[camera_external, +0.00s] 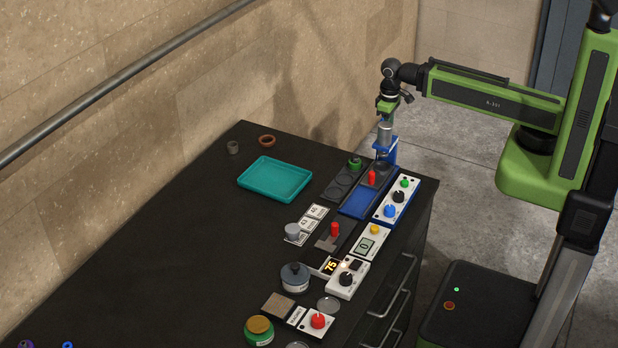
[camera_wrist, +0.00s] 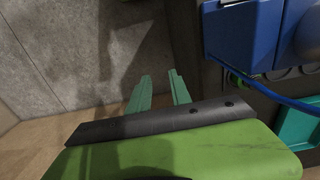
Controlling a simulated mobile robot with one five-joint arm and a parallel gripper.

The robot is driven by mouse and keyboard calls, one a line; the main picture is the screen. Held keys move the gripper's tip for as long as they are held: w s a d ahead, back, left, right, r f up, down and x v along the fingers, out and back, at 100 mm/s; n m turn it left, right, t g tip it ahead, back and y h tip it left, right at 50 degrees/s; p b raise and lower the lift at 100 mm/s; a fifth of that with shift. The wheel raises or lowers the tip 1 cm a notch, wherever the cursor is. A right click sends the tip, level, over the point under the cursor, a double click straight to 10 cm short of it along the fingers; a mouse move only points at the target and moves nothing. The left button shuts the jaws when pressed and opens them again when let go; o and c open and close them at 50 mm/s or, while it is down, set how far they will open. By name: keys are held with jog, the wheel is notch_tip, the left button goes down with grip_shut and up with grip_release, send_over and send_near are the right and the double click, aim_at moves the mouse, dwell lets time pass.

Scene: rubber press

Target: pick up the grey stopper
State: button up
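A small dark grey piece (camera_external: 233,147), which looks like the grey stopper, stands near the far left edge of the black bench. It is too small to make out in detail, and I do not find it in the wrist view. My gripper (camera_external: 386,107) is high over the far right end of the bench, beside the blue press (camera_external: 387,153) and well away from the grey piece. In the wrist view, the two green fingers of my gripper (camera_wrist: 158,85) stand apart with nothing between them.
A brown ring (camera_external: 267,140) lies beside the grey piece. A teal tray (camera_external: 275,179) lies between them and the press. A grey-topped knob-like piece (camera_external: 292,230), control boxes (camera_external: 348,278) and jars (camera_external: 295,278) line the front.

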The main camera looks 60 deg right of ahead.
jog(key=o, duration=0.8)
jog(key=shift+o, duration=0.2)
